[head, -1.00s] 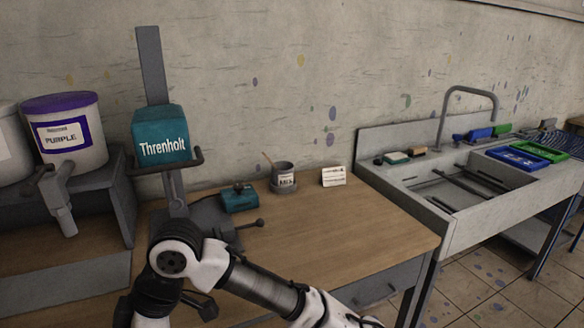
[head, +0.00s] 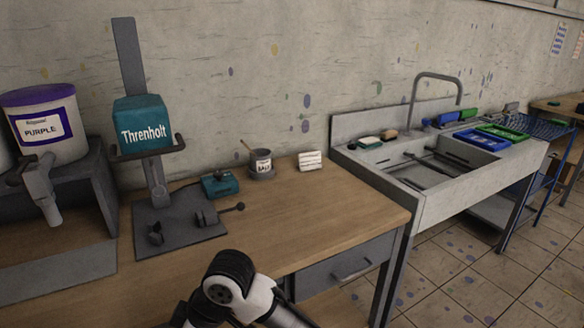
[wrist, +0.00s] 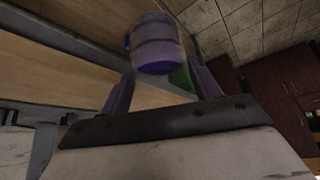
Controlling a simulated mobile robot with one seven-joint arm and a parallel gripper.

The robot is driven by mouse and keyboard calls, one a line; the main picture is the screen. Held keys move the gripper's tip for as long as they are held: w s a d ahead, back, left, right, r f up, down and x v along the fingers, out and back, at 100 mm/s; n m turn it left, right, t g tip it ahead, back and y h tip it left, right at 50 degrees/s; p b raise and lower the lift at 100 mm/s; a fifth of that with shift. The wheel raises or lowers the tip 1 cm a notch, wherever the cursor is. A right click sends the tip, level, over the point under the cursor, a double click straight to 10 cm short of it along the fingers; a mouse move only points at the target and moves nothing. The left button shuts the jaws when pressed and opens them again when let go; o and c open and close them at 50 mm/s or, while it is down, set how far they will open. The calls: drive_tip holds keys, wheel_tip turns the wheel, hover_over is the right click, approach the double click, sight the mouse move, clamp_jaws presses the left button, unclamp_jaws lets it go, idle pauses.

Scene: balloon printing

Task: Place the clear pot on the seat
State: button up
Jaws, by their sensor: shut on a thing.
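A clear, cloudy pot with purple at one end (wrist: 157,42) is held between the two fingers of my gripper (wrist: 160,75) in the wrist view. The pot appears tilted in that picture. The head view shows neither pot nor gripper, only part of my arm at the bottom edge. The teal Threnholt press (head: 145,128) stands on the bench, with a dark base plate (head: 185,240) and small dark fittings (head: 155,234) below its head. I cannot tell for sure which part is the seat.
A purple-labelled bucket (head: 42,128) with a tap stands on a grey stand at left. A small teal box (head: 220,185), a grey cup (head: 261,162) and a white card (head: 310,161) sit at the bench's back. The front of the wooden bench (head: 320,215) is clear. A sink (head: 415,175) stands to the right.

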drive_tip(key=w+d+f+m+t+h, duration=0.4)
drive_tip(key=w+d+f+m+t, duration=0.2)
drive_tip(key=w+d+f+m, duration=0.9)
drive_tip(key=w+d+f, duration=0.4)
drive_tip(key=d, duration=0.1)
drive_tip(key=shift+w+d+f, duration=0.3)
drive_tip(key=shift+d+f, duration=0.1)
drive_tip(key=shift+s+f, duration=0.1)
drive_tip(key=s+f+m+h, duration=0.1)
drive_tip(key=s+f, duration=0.2)
drive_tip(key=f, duration=0.5)
drive_tip(key=s+f+m+h+b, duration=0.1)
drive_tip(key=s+f, duration=0.3)
drive_tip(key=f, duration=0.5)
drive_tip(key=shift+s+d+m, duration=0.3)
drive_tip(key=shift+d+m, duration=0.05)
drive_tip(key=shift+m, duration=0.45)
drive_tip(key=shift+d+r, duration=0.1)
